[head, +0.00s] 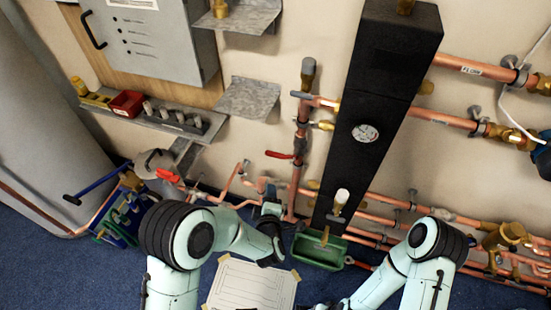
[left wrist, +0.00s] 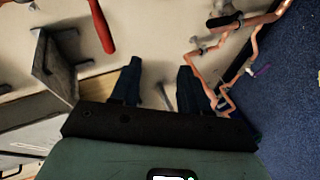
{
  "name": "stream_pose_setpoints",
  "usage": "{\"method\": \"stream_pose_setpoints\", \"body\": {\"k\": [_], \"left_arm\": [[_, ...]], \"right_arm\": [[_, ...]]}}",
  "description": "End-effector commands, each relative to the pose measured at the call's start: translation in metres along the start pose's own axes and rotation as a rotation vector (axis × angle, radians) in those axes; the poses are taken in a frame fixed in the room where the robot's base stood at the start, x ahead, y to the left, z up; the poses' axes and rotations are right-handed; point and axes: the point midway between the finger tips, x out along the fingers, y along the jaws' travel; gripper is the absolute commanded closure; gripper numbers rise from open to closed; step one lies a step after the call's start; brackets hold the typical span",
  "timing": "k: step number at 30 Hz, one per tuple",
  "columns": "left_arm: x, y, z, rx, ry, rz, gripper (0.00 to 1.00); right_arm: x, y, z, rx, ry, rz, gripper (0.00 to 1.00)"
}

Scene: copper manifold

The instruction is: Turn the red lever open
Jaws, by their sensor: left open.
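The red lever (head: 279,155) sticks out to the left from a vertical copper pipe on the wall in the head view. In the left wrist view a red lever (left wrist: 102,28) shows at the upper left, beyond and to the left of the fingers. My left gripper (head: 271,210) is below the lever in the head view and apart from it. Its two dark blue fingers are spread with nothing between them in the left wrist view (left wrist: 157,85). My right arm comes in at the lower right; its gripper is not visible.
A black column with a gauge (head: 365,133) stands right of the lever's pipe. A green tray (head: 318,254) sits at its foot. Copper pipes (head: 400,203) run low along the wall. A grey shelf (head: 250,97) juts out above. A paper sheet (head: 252,287) lies in front.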

Motion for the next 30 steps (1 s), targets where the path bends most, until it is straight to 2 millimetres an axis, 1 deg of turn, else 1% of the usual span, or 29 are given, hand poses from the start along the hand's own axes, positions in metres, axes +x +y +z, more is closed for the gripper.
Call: {"method": "stream_pose_setpoints", "body": {"k": [1,3,6,8,11,14,21,24,27,30], "left_arm": [[0.001,0.019,0.009,-0.074,0.027,0.072,0.55],[-0.002,0.043,0.013,-0.161,0.059,0.143,0.55],[-0.005,0.062,0.014,-0.230,0.083,0.197,0.55],[-0.004,0.067,0.013,-0.244,0.088,0.208,0.55],[0.005,0.070,0.011,-0.247,0.090,0.209,0.55],[0.022,0.072,0.009,-0.244,0.091,0.209,0.55],[0.073,0.081,0.004,-0.242,0.089,0.208,0.55],[0.091,0.084,0.002,-0.241,0.089,0.207,0.55],[0.105,0.087,0.001,-0.241,0.087,0.206,0.55],[0.115,0.090,0.000,-0.241,0.087,0.206,0.55]], "right_arm": [[0.014,0.004,-0.003,0.001,0.005,0.000,0.32],[0.020,0.006,-0.006,0.001,0.012,0.000,0.32],[0.023,0.006,-0.008,0.001,0.020,-0.001,0.32],[0.023,0.006,-0.009,0.001,0.022,-0.001,0.32],[0.022,0.006,-0.010,0.001,0.024,-0.001,0.32],[0.023,0.006,-0.011,0.001,0.028,-0.001,0.32],[0.027,0.008,-0.018,0.003,0.046,0.000,0.32],[0.029,0.009,-0.021,0.004,0.053,0.001,0.32],[0.030,0.009,-0.023,0.004,0.059,0.001,0.32],[0.031,0.010,-0.025,0.005,0.064,0.001,0.32]]}}
